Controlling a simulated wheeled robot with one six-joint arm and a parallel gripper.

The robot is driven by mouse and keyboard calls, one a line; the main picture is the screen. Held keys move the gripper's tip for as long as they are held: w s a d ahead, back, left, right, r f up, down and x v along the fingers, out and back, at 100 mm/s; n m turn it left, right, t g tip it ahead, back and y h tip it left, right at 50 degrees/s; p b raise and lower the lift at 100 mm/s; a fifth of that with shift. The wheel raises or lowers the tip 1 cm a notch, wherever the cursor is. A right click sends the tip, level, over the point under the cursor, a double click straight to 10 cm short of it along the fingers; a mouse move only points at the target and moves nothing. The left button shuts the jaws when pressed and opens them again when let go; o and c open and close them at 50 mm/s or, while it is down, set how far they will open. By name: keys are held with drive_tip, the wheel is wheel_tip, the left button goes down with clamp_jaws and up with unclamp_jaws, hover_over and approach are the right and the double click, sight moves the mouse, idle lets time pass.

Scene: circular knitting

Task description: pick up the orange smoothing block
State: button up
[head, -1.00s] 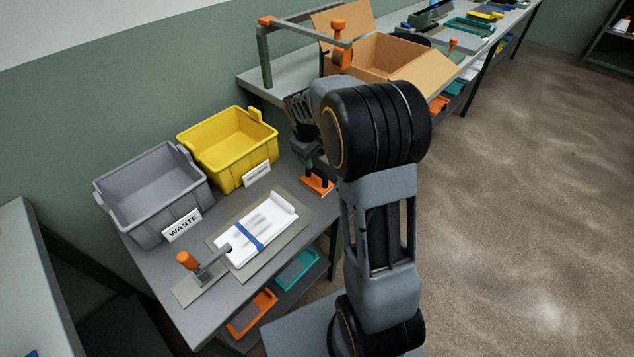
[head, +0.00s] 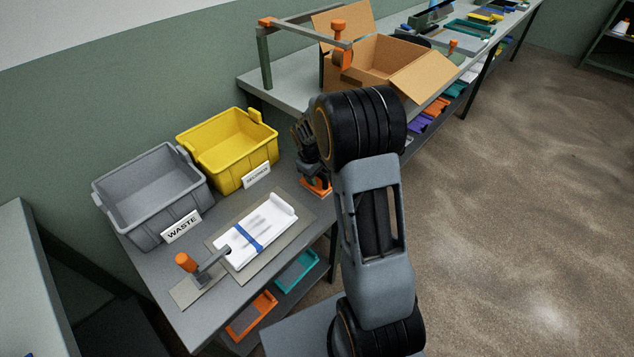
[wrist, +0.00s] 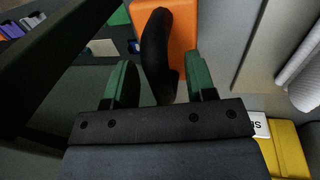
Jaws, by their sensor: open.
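The orange smoothing block (head: 317,188) sits on the work table near its right edge, right of the yellow bin. In the wrist view the orange block (wrist: 182,32) lies past my fingertips, with a dark curved handle (wrist: 157,50) on it. My gripper (wrist: 160,72) is open, its two green fingers apart, with the lower end of the handle appearing between them. I cannot tell whether the fingers touch it. In the head view my gripper (head: 314,172) is right over the block and partly hidden by my arm.
The yellow bin (head: 226,158) and grey waste bin (head: 150,195) stand left of the block. A white folded fabric piece with a blue band (head: 262,228) lies on a grey board in front. An open cardboard box (head: 372,62) stands on the bench behind.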

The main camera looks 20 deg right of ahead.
clamp_jaws()
idle(0.3)
drive_tip(key=shift+r, duration=0.15)
drive_tip(key=shift+w+r, duration=0.1)
drive_tip(key=shift+r, duration=0.35)
wheel_tip(320, 180, up, 2)
drive_tip(key=shift+r, duration=0.25)
drive_tip(key=s+a+r, duration=0.7)
drive_tip(key=s+r, duration=0.2)
drive_tip(key=s, duration=0.3)
drive_tip(key=shift+a+r+p, duration=0.2)
drive_tip(key=shift+a+p, duration=0.1)
drive_tip(key=shift+p, duration=0.1)
